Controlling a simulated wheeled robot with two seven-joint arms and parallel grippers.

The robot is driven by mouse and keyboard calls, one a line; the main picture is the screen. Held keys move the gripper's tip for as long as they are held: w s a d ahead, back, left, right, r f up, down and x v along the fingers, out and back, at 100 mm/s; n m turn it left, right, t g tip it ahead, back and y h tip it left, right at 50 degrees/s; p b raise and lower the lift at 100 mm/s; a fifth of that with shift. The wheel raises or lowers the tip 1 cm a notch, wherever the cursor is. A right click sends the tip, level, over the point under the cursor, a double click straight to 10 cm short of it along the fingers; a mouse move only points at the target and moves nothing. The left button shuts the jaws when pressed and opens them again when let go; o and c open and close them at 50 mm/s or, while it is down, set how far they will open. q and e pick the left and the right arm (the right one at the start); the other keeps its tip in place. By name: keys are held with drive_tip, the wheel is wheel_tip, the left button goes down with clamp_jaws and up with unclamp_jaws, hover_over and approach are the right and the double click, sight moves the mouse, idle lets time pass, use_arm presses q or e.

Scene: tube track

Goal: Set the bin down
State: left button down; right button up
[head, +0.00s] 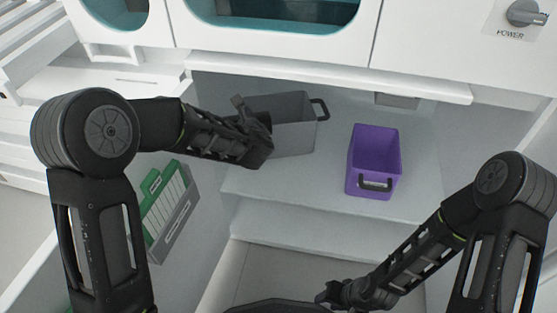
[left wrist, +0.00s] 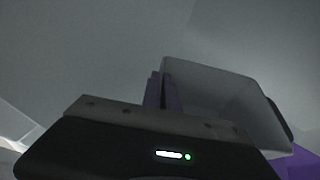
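A grey bin (head: 294,132) with a dark handle on its right end is at the left part of the white shelf (head: 300,181). My left gripper (head: 262,128) is at the bin's left end and hides that end. In the left wrist view the fingers (left wrist: 163,91) are close together at the near edge of the grey bin (left wrist: 215,97), and they appear shut on it. The handle at that end is hidden. I cannot tell whether the bin's bottom touches the shelf. My right gripper (head: 333,292) is low in front of the shelf, away from the bins; its fingers are unclear.
A purple bin (head: 374,163) stands on the shelf to the right of the grey bin, with a gap between them. A white ledge (head: 330,82) overhangs the shelf's back. A grey holder (head: 173,226) with green and white cards is at the left wall.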

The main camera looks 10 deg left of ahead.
use_arm(q)
drive_tip(key=shift+r, duration=0.15)
drive_tip(key=shift+f+b, duration=1.1)
drive_tip(key=shift+f, duration=1.45)
drive_tip(key=shift+f+b, duration=1.2)
drive_tip(key=shift+f, duration=1.3)
drive_tip(key=shift+f, duration=0.15)
drive_tip(key=c, duration=1.6)
unclamp_jaws()
drive_tip(key=shift+c, duration=0.2)
